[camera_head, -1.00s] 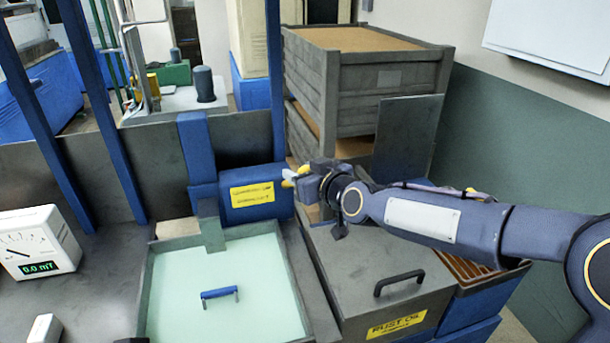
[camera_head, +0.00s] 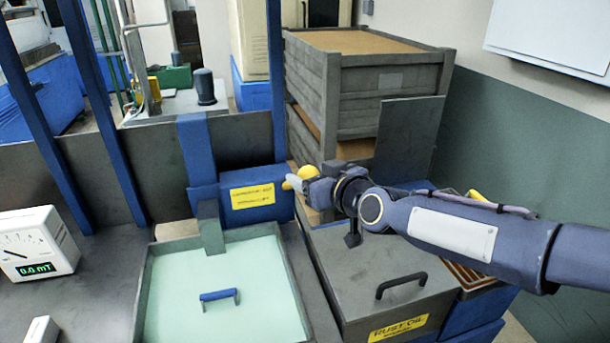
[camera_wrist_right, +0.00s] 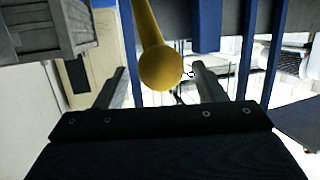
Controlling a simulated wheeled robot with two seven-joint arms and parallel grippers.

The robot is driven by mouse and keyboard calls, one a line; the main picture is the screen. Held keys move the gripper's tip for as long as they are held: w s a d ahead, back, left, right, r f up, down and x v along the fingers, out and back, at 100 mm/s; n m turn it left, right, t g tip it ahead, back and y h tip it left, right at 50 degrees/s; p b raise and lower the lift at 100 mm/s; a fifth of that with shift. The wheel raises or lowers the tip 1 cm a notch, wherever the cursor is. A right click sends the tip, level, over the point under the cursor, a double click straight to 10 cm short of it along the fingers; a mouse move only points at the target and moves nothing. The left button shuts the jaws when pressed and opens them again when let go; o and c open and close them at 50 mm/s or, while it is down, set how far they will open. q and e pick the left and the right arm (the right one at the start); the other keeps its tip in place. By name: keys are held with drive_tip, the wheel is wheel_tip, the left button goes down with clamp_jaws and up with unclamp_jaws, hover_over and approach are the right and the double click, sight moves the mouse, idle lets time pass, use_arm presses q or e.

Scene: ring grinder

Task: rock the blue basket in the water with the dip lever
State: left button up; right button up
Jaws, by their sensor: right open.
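The dip lever shows a yellow ball knob (camera_head: 308,172) at the right side of the blue box with a yellow label (camera_head: 252,196). My right gripper (camera_head: 296,184) is at the knob. In the right wrist view the knob (camera_wrist_right: 160,68) on its yellow rod lies between the two spread fingers of the right gripper (camera_wrist_right: 160,85), with gaps on both sides. The blue basket shows only as a blue handle (camera_head: 220,295) above the pale green water (camera_head: 190,270) in the tank; its body is hidden. My left gripper is not in view.
A grey lidded box labelled RUST OIL (camera_head: 360,275) with a dark handle stands right of the tank, below my right arm. Stacked grey crates (camera_head: 390,95) stand behind. A white meter (camera_head: 38,243) reading 0.0 mT stands at the left.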

drive_tip(key=shift+b+v, duration=0.4)
drive_tip(key=shift+v, duration=1.65)
drive_tip(key=s+d+f+m+g+h, duration=0.3)
drive_tip(key=s+d+f, duration=0.3)
drive_tip(key=s+d, duration=0.6)
drive_tip(key=s+d+f+m+g, duration=0.2)
drive_tip(key=s+f, duration=0.3)
drive_tip(key=s, duration=0.3)
drive_tip(key=s+d+f+m+g+h, duration=0.1)
drive_tip(key=s+d+f+m+g, duration=0.1)
drive_tip(key=s+f, duration=0.4)
drive_tip(key=s+d+m, duration=0.1)
drive_tip(key=s+d, duration=0.1)
drive_tip(key=s, duration=0.1)
drive_tip(key=shift+s+d+m+h, duration=0.25)
drive_tip(key=shift+d+m+h, duration=0.05)
drive_tip(key=shift+d, duration=0.1)
